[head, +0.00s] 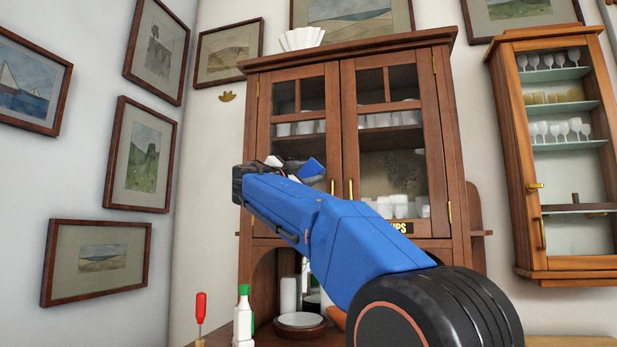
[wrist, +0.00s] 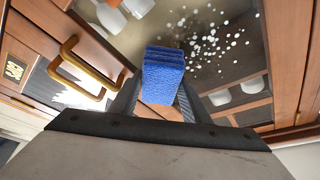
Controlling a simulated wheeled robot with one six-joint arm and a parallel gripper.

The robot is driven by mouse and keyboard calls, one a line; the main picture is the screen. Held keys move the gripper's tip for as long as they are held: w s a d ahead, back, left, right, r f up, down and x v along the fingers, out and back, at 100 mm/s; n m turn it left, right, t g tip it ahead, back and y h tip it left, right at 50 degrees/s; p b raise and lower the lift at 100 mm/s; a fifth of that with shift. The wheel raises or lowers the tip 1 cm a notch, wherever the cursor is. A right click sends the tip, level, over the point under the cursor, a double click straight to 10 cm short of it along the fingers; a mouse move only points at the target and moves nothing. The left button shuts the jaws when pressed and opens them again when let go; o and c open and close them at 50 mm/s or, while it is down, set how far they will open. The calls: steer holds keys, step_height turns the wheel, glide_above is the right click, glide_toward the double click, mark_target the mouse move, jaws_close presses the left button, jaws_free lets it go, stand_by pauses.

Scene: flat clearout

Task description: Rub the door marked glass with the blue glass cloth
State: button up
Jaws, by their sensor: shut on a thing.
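The marked glass is the right door (head: 395,172) of a brown wooden cabinet; a dark, speckled patch spreads over its pane. In the wrist view the dark patch with white spots (wrist: 213,42) lies just beyond and right of the cloth. My gripper (wrist: 158,97) is shut on the folded blue glass cloth (wrist: 164,72), which sticks out from between the fingers towards the glass. I cannot tell whether the cloth touches the pane. In the head view a small blue piece of the cloth (head: 312,168) shows past my wrist, which hides part of the left door.
Two brass handles (wrist: 84,68) stand out close left of the cloth. White cups (head: 395,207) stand behind the panes. A bottle (head: 243,312), a red-handled tool (head: 200,310) and dishes (head: 300,320) are below. A glass-fronted wall cabinet (head: 530,260) hangs at right.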

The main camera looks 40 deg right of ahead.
steer(key=shift+w+a+r, duration=1.35)
steer(key=shift+w+a, duration=1.15)
steer(key=shift+w, duration=0.75)
steer(key=shift+s+d, duration=0.85)
steer(key=shift+s, duration=0.25)
steer(key=shift+s+d, duration=0.9)
steer(key=shift+s, duration=0.2)
steer(key=shift+s+d, duration=0.85)
steer(key=shift+s, duration=0.25)
steer(key=shift+s+a, duration=0.95)
steer(key=shift+a, duration=0.2)
steer(key=shift+s+a, duration=0.9)
steer(key=shift+a, duration=0.25)
steer(key=shift+s+a, duration=0.9)
steer(key=shift+a, duration=0.3)
